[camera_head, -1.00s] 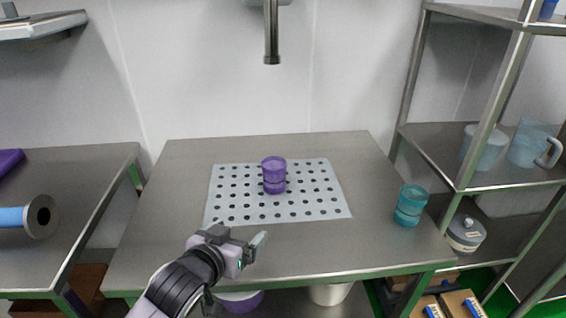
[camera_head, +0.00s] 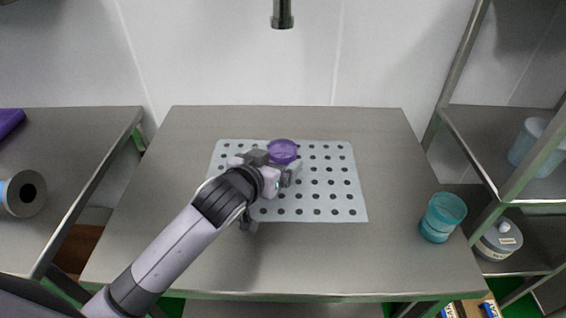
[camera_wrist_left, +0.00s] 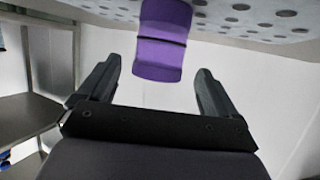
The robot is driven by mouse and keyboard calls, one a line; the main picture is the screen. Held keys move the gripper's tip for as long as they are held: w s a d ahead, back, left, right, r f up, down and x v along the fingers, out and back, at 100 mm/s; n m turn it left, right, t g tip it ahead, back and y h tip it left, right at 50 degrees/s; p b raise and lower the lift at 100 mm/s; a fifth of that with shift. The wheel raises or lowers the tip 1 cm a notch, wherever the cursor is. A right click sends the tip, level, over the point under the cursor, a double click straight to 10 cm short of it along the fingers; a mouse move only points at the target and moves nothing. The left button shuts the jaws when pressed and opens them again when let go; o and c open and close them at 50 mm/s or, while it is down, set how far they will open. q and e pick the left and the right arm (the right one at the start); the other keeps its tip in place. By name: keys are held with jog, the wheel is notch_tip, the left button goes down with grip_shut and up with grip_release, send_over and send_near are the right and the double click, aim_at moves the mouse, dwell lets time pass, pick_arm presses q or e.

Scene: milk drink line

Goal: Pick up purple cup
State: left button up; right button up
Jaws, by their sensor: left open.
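The purple cup (camera_head: 283,151) stands on the white perforated mat (camera_head: 330,206) on the metal table. In the head view its lower part is hidden behind my left gripper (camera_head: 281,168). In the left wrist view the purple cup (camera_wrist_left: 161,42) shows at the top centre, beyond the fingertips and in line with the gap between them. My left gripper (camera_wrist_left: 155,76) is open with nothing between its fingers. It is close to the cup, and I cannot tell whether it touches it. My right gripper is not in view.
A teal cup (camera_head: 442,217) stands at the table's right side. A metal shelf rack (camera_head: 500,165) is on the right, and a second table (camera_head: 75,150) is on the left. A dark pipe (camera_head: 282,14) hangs above the back. The table's front area (camera_head: 330,265) is clear.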

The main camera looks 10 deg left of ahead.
aim_at(282, 152)
pick_arm(q)
jog(key=shift+x, duration=2.45)
jog(key=shift+d, duration=0.1)
jog(key=c, duration=1)
jog(key=shift+c, duration=0.2)
